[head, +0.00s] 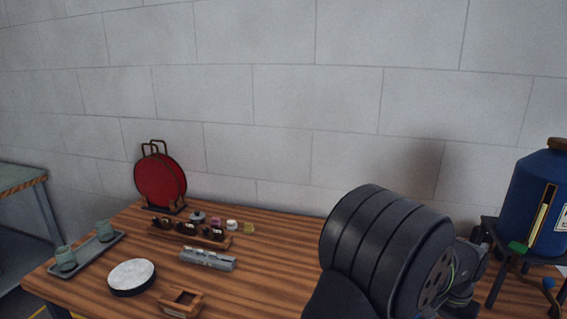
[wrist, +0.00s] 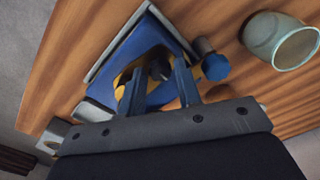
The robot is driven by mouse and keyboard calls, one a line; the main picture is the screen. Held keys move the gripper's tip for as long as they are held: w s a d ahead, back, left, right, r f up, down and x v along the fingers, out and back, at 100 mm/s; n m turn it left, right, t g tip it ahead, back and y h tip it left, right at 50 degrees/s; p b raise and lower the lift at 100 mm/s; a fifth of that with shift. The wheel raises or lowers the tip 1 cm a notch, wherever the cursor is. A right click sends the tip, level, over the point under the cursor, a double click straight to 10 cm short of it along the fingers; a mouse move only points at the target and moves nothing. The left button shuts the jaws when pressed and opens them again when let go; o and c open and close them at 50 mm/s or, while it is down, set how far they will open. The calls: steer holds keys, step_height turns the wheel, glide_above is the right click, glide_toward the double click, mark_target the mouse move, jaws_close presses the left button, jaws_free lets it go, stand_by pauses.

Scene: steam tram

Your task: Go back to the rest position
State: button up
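My gripper (wrist: 159,75) shows in the wrist view with its two dark fingers apart. A gap is visible between them, and no held thing can be made out there. Beyond the fingers is a blue thing (wrist: 158,42) with a yellow and dark part, partly hidden by the fingers. In the head view my dark arm fills the lower right, and the gripper's fingers cannot be seen there.
A blue tank (head: 535,205) on a dark stand is at the right. A pale green glass (wrist: 282,40) stands near the gripper. The wooden table (head: 270,270) carries a red disc rack (head: 160,180), a grey tray (head: 85,253), a white-topped disc (head: 132,275) and small items.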

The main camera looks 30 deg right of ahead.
steer(key=n, duration=0.5)
steer(key=shift+r, duration=0.1)
stand_by(0.8)
steer(key=w+a+r+n+h, duration=0.1)
steer(key=w+a+r, duration=0.35)
steer(key=a, duration=0.45)
steer(key=w+a+r+n+t, duration=0.1)
steer(key=w+a+r, duration=0.2)
steer(key=w+a, duration=0.35)
steer(key=w+a+r+n+h, duration=0.1)
steer(key=w+a+r, duration=0.25)
steer(key=a, duration=0.75)
steer(key=s+a+f+t, duration=0.1)
steer(key=s+a, duration=0.1)
steer(key=a, duration=0.5)
steer(key=s+a+f+n+t, duration=0.1)
steer(key=s+a+f, duration=0.1)
steer(key=a, duration=0.6)
steer(key=s+a+f+n+t, duration=0.1)
steer(key=s+a+f+t, duration=0.1)
steer(key=a, duration=0.6)
steer(key=shift+s, duration=0.4)
